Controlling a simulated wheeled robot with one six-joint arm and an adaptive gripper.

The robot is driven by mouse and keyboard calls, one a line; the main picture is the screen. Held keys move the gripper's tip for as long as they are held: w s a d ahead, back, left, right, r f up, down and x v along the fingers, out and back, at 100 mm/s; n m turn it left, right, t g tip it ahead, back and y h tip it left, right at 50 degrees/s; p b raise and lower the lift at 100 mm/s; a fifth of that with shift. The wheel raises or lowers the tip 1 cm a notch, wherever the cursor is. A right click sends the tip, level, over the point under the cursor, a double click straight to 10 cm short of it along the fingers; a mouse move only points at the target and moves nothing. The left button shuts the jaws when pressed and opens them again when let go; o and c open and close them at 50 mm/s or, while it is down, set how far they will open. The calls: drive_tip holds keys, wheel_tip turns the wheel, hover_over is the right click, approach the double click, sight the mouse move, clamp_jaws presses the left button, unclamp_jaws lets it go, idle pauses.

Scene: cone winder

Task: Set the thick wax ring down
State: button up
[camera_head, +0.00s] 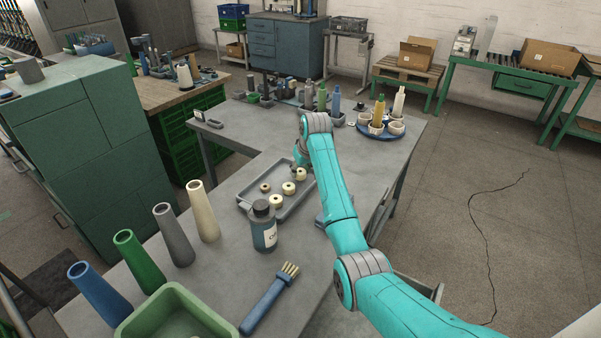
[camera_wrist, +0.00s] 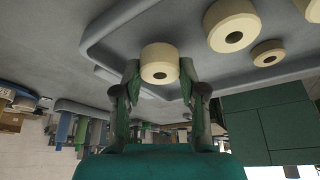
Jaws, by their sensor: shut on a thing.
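My gripper (camera_wrist: 160,82) is shut on a thick cream wax ring (camera_wrist: 160,62), with one finger on each side of it in the wrist view. This ring also shows under my gripper in the head view (camera_head: 302,174), at the far right end of the shallow grey tray (camera_head: 246,206). I cannot tell whether the ring touches the tray floor. Three other wax rings are in the tray: a small one (camera_head: 265,187) and two larger ones, one in the middle (camera_head: 288,188) and one nearer the front (camera_head: 277,202).
A dark bottle (camera_head: 264,228) stands at the tray's near edge. A blue brush (camera_head: 270,298), a green bin (camera_head: 172,315) and several cones (camera_head: 204,212) occupy the near table. A round blue stand (camera_head: 380,133) with cups is at the far right.

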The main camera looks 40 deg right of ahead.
drive_tip(key=shift+f, duration=0.45)
drive_tip(key=shift+f, duration=0.1)
drive_tip(key=o, duration=0.9)
drive_tip(key=v, duration=1.2)
